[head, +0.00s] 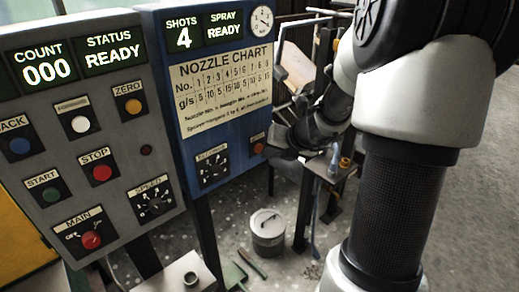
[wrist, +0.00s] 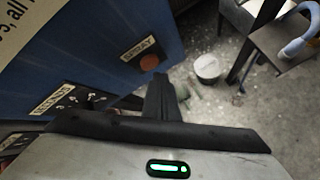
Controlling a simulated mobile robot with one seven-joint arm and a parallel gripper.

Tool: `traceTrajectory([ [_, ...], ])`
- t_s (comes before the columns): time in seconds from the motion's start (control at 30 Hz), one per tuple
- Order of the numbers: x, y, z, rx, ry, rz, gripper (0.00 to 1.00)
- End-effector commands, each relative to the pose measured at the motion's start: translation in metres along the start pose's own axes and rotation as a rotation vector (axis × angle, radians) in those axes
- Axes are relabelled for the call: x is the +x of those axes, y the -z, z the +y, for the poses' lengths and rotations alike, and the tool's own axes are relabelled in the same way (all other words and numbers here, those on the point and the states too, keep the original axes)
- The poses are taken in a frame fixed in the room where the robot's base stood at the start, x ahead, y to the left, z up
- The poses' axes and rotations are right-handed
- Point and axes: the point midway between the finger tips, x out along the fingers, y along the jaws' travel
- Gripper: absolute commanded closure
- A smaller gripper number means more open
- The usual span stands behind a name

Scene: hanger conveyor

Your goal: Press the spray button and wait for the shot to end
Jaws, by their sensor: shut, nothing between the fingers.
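The blue spray panel (head: 225,130) stands in the middle of the head view. Its display (head: 202,33) reads SHOTS 4 and SPRAY READY. The round red-orange spray button (head: 258,148) is at the panel's lower right. In the wrist view the spray button (wrist: 149,62) is uncovered under its SPRAY label. My gripper (wrist: 160,76) is shut and empty, its dark fingertips just below and right of the button in that view. In the head view my gripper (head: 273,151) is close to the panel's right edge. I cannot tell the exact gap to the button.
A grey panel (head: 110,165) at left shows COUNT 000 and STATUS READY, with several buttons and knobs. A selector dial (head: 212,168) is left of the spray button. A lidded bucket (head: 268,228) stands on the floor. A small table (head: 335,168) is behind my arm.

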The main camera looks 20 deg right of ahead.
Motion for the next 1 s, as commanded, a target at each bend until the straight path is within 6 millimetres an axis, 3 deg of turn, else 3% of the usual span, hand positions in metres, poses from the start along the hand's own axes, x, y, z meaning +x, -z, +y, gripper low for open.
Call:
traceTrajectory([
  [1.0,0.0062,-0.0045,0.0046,0.000,0.000,0.000,1.00],
])
